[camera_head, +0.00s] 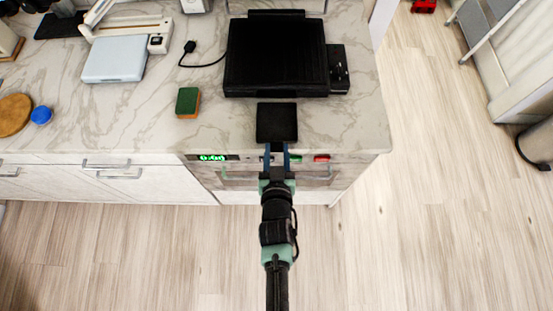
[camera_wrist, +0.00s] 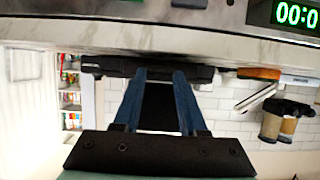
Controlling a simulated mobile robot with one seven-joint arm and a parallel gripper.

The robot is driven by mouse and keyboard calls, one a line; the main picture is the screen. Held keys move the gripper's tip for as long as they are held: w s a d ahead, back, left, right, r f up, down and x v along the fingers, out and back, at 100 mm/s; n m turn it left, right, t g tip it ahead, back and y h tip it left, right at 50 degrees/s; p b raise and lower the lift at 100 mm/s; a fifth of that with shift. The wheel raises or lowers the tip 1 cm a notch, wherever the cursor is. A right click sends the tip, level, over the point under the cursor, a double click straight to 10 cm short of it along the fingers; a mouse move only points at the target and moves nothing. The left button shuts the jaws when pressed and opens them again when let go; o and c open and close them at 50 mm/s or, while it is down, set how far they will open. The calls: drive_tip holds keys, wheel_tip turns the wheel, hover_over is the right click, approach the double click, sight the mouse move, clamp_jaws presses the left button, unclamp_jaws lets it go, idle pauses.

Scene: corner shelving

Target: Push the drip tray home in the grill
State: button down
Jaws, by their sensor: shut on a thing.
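The grill (camera_head: 275,52) is a flat black appliance at the back right of the counter. The drip tray (camera_head: 277,122) is a small black square in front of the grill's near edge, with a narrow strip of counter showing between them. My gripper (camera_head: 277,152), with blue fingers, is shut on the tray's near edge. In the wrist view, which is upside down, my gripper (camera_wrist: 158,95) has a dark part of the drip tray (camera_wrist: 157,108) between its fingers. The grill shows there as a dark band (camera_wrist: 110,66) beyond. The grill's slot is not clearly visible.
A green and orange sponge (camera_head: 188,102) lies left of the tray. A black box (camera_head: 338,68) touches or nearly touches the grill's right side. A pale scale-like device (camera_head: 115,58), blue cap (camera_head: 41,115) and wooden disc (camera_head: 14,114) are farther left. The counter right of the tray is clear.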

sight(276, 139)
drive_tip(key=shift+w, duration=0.9)
drive_tip(key=shift+w, duration=0.15)
idle(1.1)
drive_tip(key=shift+w, duration=0.3)
drive_tip(key=shift+w+r+b, duration=0.1)
drive_tip(key=shift+w+b, duration=0.7)
drive_tip(key=shift+w, duration=0.3)
idle(4.5)
